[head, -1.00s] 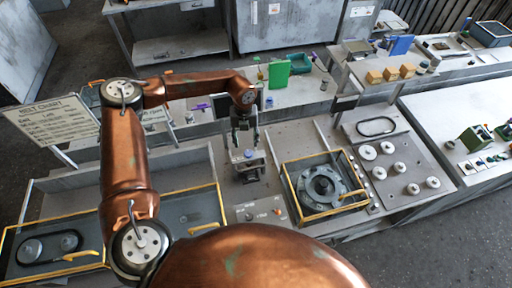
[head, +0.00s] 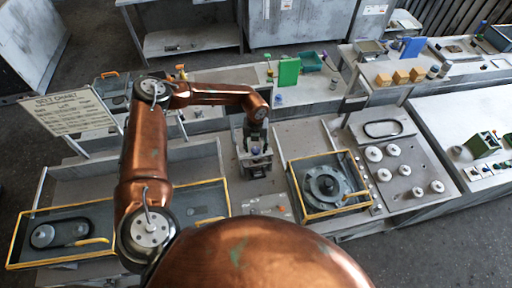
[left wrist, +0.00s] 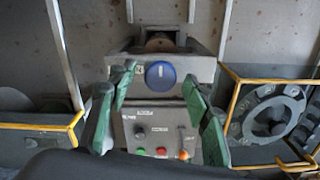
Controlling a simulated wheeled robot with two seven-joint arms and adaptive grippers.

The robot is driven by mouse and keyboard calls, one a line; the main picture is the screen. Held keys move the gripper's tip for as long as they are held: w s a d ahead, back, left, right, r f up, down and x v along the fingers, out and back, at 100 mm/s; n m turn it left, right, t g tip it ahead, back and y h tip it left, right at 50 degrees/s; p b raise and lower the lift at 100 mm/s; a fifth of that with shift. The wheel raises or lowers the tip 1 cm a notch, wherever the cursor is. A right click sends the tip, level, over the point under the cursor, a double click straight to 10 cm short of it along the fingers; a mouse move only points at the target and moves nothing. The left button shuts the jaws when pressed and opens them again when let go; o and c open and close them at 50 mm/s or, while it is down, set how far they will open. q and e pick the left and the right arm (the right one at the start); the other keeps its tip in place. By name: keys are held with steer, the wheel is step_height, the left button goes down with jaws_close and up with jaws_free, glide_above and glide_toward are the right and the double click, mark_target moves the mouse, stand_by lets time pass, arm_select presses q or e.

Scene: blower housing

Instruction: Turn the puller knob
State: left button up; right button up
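The puller knob (left wrist: 160,74) is round and blue, on the front of a grey block (left wrist: 195,66) in the left wrist view. In the head view, the puller (head: 257,167) stands mid-bench, with the knob small and partly hidden under the gripper. My left gripper (head: 257,141) is above the puller. In the left wrist view, its green-grey fingers (left wrist: 158,78) are open, one on each side of the knob, with visible gaps. Nothing is held. My right gripper is not in view.
A control panel (left wrist: 158,135) with coloured buttons sits below the knob. A yellow-framed housing (head: 325,187) stands right of the puller, and a yellow-framed belt cover (head: 60,238) lies at left. A sign (head: 68,112) stands at left.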

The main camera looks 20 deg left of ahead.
arm_select(q)
steer(key=c, duration=1.1)
steer(key=shift+c, duration=0.3)
steer(key=m+b, duration=0.3)
steer(key=m, duration=0.1)
steer(key=shift+f, duration=0.1)
steer(key=m+b, duration=0.4)
steer(key=m, duration=0.1)
steer(key=shift+w, duration=0.1)
steer(key=m+b, duration=0.4)
steer(key=m, duration=0.2)
steer(key=shift+m+b, duration=0.35)
steer(key=shift+m, duration=0.05)
steer(key=m+b, duration=0.2)
steer(key=m, duration=0.1)
steer(key=shift+m+b, duration=0.7)
steer(key=shift+m, duration=0.7)
steer(key=shift+r, duration=0.2)
